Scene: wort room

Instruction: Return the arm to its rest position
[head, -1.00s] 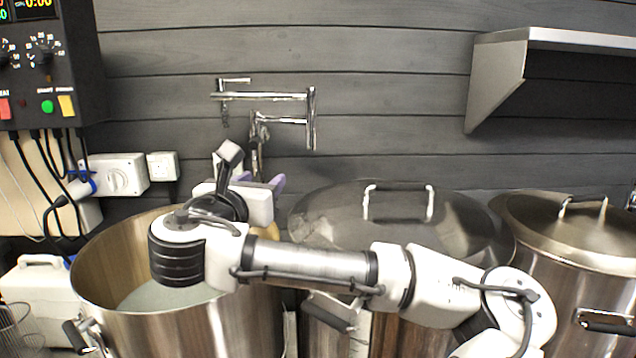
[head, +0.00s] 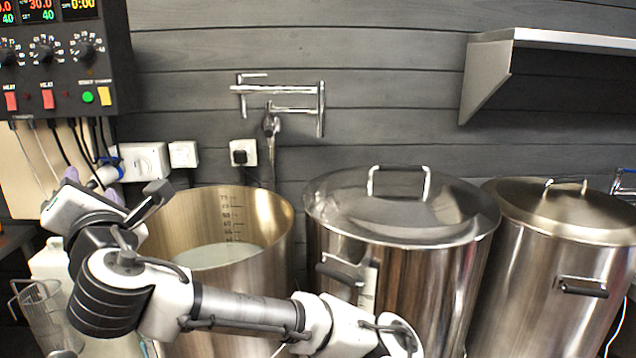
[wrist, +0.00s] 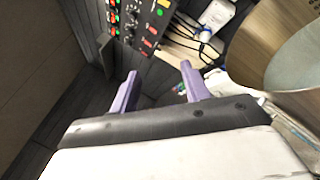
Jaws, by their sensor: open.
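My arm reaches across the lower left of the head view, in front of the open pot. My gripper (wrist: 160,88) shows in the wrist view with its two purple fingers apart and nothing between them. In the head view the gripper end is at the far left, mostly hidden behind my wrist, with a bit of purple finger showing. The gripper points toward the wall side, below the control panel (head: 65,60), which also shows in the wrist view (wrist: 140,22).
An open steel pot (head: 270,215) holds pale liquid. Two lidded pots (head: 410,270) (head: 550,260) stand to its right. A clear jug (head: 45,310) and a white container (head: 48,262) are at the left. A folding tap (head: 290,110) and a shelf (head: 570,38) are on the wall.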

